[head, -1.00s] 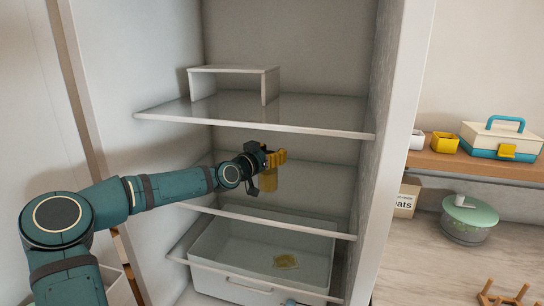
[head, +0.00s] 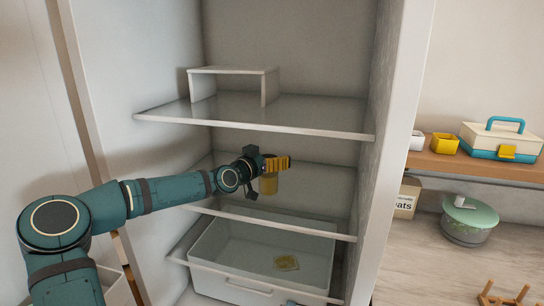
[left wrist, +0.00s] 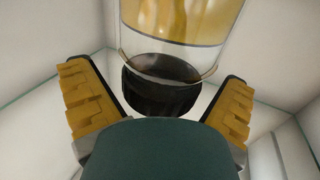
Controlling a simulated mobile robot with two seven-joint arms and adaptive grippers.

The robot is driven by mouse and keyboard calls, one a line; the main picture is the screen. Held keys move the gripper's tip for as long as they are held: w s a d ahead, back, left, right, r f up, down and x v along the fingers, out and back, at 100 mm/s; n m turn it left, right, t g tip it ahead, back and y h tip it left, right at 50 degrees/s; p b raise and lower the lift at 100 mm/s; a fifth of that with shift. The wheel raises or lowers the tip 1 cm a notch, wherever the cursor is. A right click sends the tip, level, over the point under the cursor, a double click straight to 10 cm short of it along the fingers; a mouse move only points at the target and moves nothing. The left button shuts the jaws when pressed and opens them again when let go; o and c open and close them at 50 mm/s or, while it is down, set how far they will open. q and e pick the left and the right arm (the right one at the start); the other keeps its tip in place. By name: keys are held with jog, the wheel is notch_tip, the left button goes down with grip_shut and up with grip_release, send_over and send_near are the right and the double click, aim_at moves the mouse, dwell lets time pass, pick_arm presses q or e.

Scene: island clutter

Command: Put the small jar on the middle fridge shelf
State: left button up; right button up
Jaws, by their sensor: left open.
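The small jar (head: 268,185) has a yellow body and sits at the middle fridge shelf (head: 308,228), right below my left gripper (head: 278,163). In the left wrist view the jar (left wrist: 178,22) shows clear glass, yellow contents and a dark lid on the side towards the gripper. My left gripper (left wrist: 158,105) is open, with its yellow fingers on either side of the lid and gaps between. The jar seems to stand on the shelf, but its base contact is too small to be sure. My right gripper is not in view.
The upper shelf (head: 300,125) with a white riser (head: 235,71) is above my left arm. The fridge's right wall (head: 385,150) is close by. The middle shelf has free room to the right.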

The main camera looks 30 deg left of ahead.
pick_arm(q)
jog(key=s, duration=0.6)
jog(key=shift+s+a, duration=0.4)
jog(key=shift+f, duration=0.1)
